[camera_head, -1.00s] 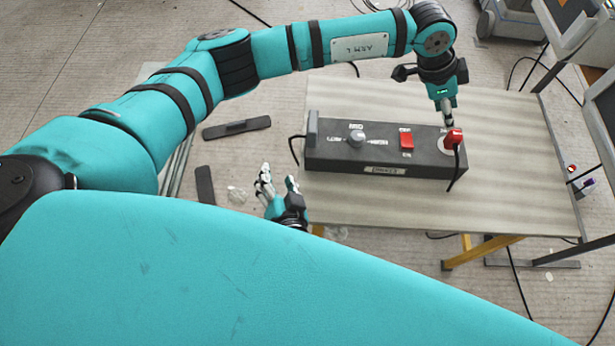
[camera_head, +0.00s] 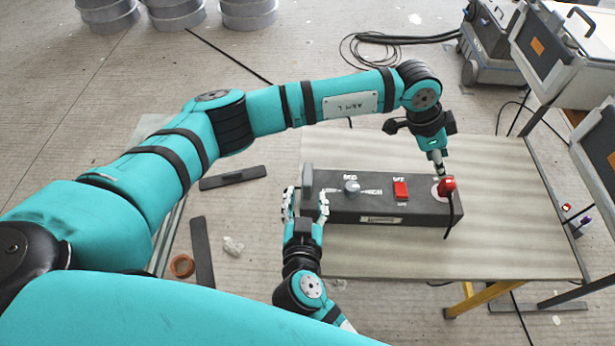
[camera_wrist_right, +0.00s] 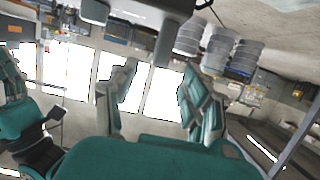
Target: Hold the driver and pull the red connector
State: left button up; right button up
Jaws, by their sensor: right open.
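The driver (camera_head: 372,208) is a long dark box lying on the table, with a grey knob, a red switch (camera_head: 400,191) and labels on top. The red connector (camera_head: 447,186) sits on its right end, and a black cable hangs from it over the front. My left gripper (camera_head: 440,172) is directly above the connector; its fingertips are small, and whether they grip it is unclear. My right gripper (camera_head: 306,200) is open at the driver's left end, beside an upright grey part (camera_head: 307,183). Its spread fingers (camera_wrist_right: 155,105) also show in the right wrist view.
The light table (camera_head: 500,215) has free room right of and in front of the driver. Dark flat bars (camera_head: 233,177) lie at the left. A wheeled grey machine (camera_head: 490,45) and grey cases stand at the back right. Metal drums (camera_head: 178,12) stand at the back left.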

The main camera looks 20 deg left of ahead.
aim_at(308, 177)
jog(key=x, duration=0.8)
jog(key=shift+w+a, duration=0.1)
jog(key=shift+w, duration=0.2)
jog(key=shift+c, duration=0.4)
jog(key=shift+f, duration=0.1)
grip_shut()
